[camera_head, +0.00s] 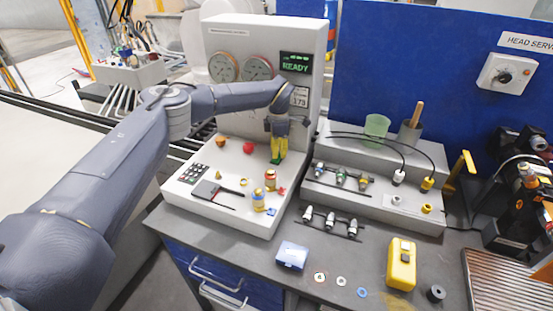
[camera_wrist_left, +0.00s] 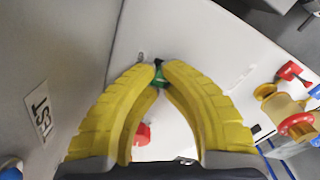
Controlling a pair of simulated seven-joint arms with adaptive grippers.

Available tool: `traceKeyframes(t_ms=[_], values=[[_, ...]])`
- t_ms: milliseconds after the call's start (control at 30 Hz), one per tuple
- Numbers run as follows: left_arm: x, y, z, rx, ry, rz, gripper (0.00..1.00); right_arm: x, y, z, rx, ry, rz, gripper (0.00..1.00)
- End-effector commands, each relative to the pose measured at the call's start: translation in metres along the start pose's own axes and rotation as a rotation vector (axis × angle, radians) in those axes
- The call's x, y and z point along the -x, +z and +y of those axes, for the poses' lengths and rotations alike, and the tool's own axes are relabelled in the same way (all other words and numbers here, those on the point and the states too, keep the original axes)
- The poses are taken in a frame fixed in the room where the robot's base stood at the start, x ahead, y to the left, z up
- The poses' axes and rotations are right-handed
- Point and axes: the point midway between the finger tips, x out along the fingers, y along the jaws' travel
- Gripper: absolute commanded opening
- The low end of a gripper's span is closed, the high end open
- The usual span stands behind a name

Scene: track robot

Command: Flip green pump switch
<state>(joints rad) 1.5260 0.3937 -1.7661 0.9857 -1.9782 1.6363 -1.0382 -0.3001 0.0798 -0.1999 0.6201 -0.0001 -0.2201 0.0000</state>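My left gripper (camera_head: 278,152) points down at the sloping top of the white console, its yellow fingers in front of the upright panel. In the left wrist view the two fingertips (camera_wrist_left: 159,66) come together almost touching. A small green part (camera_wrist_left: 160,77), which looks like the green pump switch, shows right at the tips, mostly hidden by them. I cannot tell whether the tips pinch it or only stand against it. A small grey piece shows just beyond the tips. My right gripper is in neither view.
A red knob (camera_head: 249,148) and an orange one (camera_head: 221,141) stand left of the gripper. Red-and-yellow valves (camera_head: 270,179) stand nearer the front. The READY display (camera_head: 296,64) is on the panel above. A grey stepped box with cables (camera_head: 365,200) stands to the right.

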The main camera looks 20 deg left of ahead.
Motion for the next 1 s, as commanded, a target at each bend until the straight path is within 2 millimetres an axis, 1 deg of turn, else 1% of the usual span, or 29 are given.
traceKeyframes(t_ms=[67,233,1000], values=[[-0.003,-0.001,-0.001,-0.001,-0.003,0.003,0.00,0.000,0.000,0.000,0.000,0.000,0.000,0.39],[0.002,-0.001,-0.001,-0.001,-0.003,0.003,0.00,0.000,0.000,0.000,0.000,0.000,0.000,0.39],[0.056,0.000,0.000,0.000,0.000,0.002,0.00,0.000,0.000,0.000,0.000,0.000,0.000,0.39]])
